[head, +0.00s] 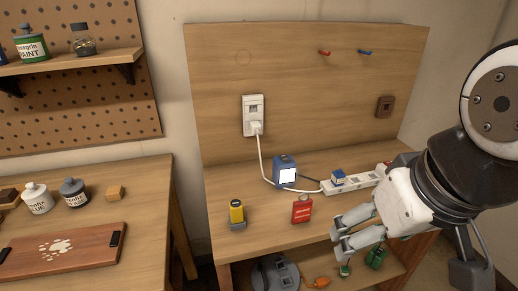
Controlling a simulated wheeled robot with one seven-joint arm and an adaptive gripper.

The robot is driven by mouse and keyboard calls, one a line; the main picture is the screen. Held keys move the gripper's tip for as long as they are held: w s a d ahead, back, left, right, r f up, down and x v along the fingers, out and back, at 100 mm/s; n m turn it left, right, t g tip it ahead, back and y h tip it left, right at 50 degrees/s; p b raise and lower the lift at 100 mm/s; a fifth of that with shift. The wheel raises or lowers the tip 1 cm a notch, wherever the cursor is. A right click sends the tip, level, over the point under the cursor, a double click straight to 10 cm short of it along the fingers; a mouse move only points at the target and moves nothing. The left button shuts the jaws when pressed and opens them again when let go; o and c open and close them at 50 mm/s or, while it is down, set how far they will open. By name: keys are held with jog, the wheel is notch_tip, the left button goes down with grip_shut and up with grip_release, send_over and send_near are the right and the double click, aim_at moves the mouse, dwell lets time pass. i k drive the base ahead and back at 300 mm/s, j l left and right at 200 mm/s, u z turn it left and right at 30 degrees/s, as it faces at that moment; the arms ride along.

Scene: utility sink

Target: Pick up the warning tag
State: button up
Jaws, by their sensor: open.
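The warning tag looks to be the red piece (302,210) with small pale lettering near the front of the wooden workbench. I cannot read the lettering. My gripper (338,237) comes in from the right, with its grey fingers pointing left. It is open, with nothing seen between its fingers. Its fingertips are a little right of and lower in the picture than the red tag, apart from it.
A yellow-and-black item (236,212) stands left of the tag. A blue box (285,171) and a white power strip (350,180) lie behind, with a white cable (262,165) to the wall outlet. The lower shelf holds a grey round item (275,274).

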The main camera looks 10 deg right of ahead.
aim_at(302, 209)
jog(key=k+j+z, duration=0.2)
jog(key=j, duration=0.25)
jog(key=j+z, duration=0.2)
jog(key=j, duration=0.3)
jog(key=k+j+z, duration=0.15)
jog(key=j, duration=0.25)
jog(key=k+j+z, duration=0.2)
jog(key=j, duration=0.2)
jog(key=k+j+z, duration=0.2)
jog(key=k+j, duration=0.1)
jog(key=j, duration=0.05)
